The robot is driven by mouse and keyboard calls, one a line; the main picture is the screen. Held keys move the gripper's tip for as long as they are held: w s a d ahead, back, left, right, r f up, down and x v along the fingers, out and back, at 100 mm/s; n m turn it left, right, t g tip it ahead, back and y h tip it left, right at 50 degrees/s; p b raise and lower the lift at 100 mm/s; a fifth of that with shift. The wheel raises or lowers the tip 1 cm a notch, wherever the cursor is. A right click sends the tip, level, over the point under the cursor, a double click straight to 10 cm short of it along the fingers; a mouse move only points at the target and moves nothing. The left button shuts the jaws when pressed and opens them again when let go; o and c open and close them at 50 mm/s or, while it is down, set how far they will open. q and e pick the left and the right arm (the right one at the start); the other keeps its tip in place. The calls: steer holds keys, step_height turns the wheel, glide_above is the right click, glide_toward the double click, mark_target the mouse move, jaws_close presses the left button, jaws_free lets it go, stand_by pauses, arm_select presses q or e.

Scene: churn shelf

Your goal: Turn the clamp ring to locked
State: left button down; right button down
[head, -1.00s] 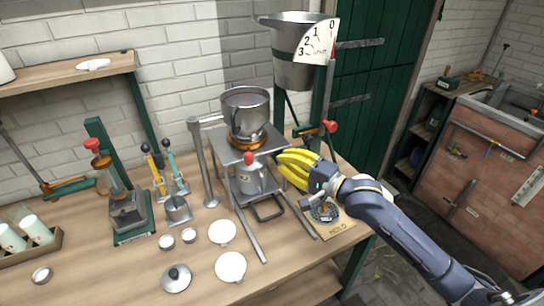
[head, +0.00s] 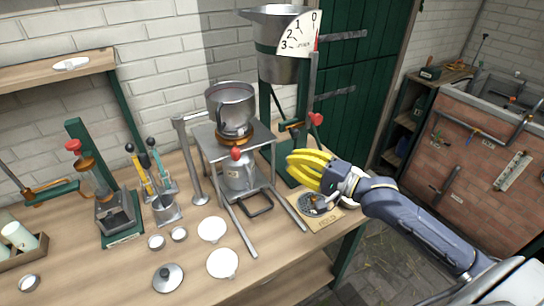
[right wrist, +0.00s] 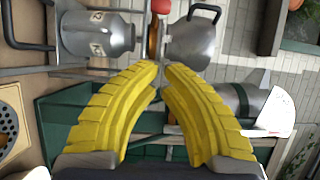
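The clamp ring appears to be the copper-coloured band (head: 236,138) under the steel pot (head: 232,106) on the metal stand, with a red knob (head: 236,153) at its front. In the right wrist view the copper band (right wrist: 153,38) shows sideways between the pot (right wrist: 193,38) and a steel can (right wrist: 100,35); the red knob (right wrist: 161,6) is at the top edge. My right gripper (head: 292,162) is to the right of the stand, apart from the ring. Its yellow fingers (right wrist: 161,70) have a narrow gap between the tips and hold nothing. My left gripper is out of view.
A hopper with a dial (head: 299,35) stands behind, with a red-knobbed lever (head: 315,119) near my right gripper. A board marked HOLD (head: 325,222) lies below that gripper. White discs (head: 222,263) and a lid (head: 168,278) lie on the bench in front.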

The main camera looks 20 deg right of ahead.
steer(key=s+a+x, duration=0.1)
steer(key=a+x, duration=0.1)
steer(key=x, duration=1)
steer(key=shift+a, duration=0.25)
steer(key=shift+a, duration=0.1)
steer(key=shift+a, duration=0.85)
steer(key=shift+d, duration=0.1)
